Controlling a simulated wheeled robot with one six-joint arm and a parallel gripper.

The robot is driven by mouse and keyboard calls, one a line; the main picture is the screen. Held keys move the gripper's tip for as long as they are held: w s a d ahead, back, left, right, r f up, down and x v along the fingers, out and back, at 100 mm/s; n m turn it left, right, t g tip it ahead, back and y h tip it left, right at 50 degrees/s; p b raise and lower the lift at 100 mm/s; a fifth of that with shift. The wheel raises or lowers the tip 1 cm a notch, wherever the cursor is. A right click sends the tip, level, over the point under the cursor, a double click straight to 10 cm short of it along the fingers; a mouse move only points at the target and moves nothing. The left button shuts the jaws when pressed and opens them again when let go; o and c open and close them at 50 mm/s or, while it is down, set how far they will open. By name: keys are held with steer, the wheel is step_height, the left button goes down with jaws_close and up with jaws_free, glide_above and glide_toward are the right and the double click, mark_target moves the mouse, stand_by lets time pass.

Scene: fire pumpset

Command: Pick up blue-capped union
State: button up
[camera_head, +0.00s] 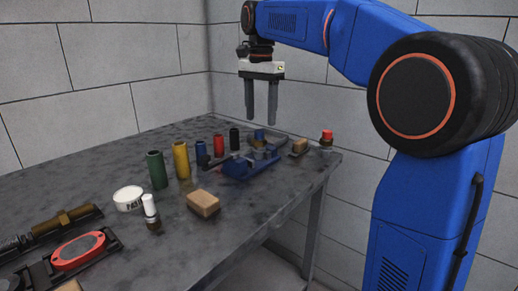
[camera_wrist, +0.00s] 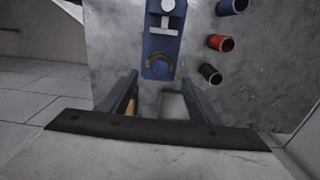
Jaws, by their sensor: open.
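The blue-capped union (camera_head: 258,135) seems to be the small piece with a blue top at the back of the bench, by the far end of the blue vise (camera_head: 250,168). In the wrist view a brass-coloured ring with blue inside (camera_wrist: 158,66), apparently this union, shows at the near end of the blue vise (camera_wrist: 160,42). Its lower part is hidden. My gripper (camera_head: 261,116) points down above that part of the bench, open and empty, apart from the union. In the wrist view the fingers (camera_wrist: 158,82) reach toward the vise end.
Red (camera_head: 219,145), black (camera_head: 234,138) and blue (camera_head: 201,153) cylinders stand left of the vise. A wooden block (camera_head: 299,146) and a red-capped fitting (camera_head: 326,138) are at the right corner. Walls stand close behind. The front right bench (camera_head: 215,235) is bare.

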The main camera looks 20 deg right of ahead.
mark_target(259, 131)
steer(key=shift+s+a+f, duration=0.1)
steer(key=shift+a+f, duration=0.05)
steer(key=shift+f, duration=1.6)
steer(key=shift+s+a+f, duration=0.1)
steer(key=shift+a+f, duration=0.05)
steer(key=shift+f, duration=1.55)
jaws_close()
steer(key=shift+r, duration=0.15)
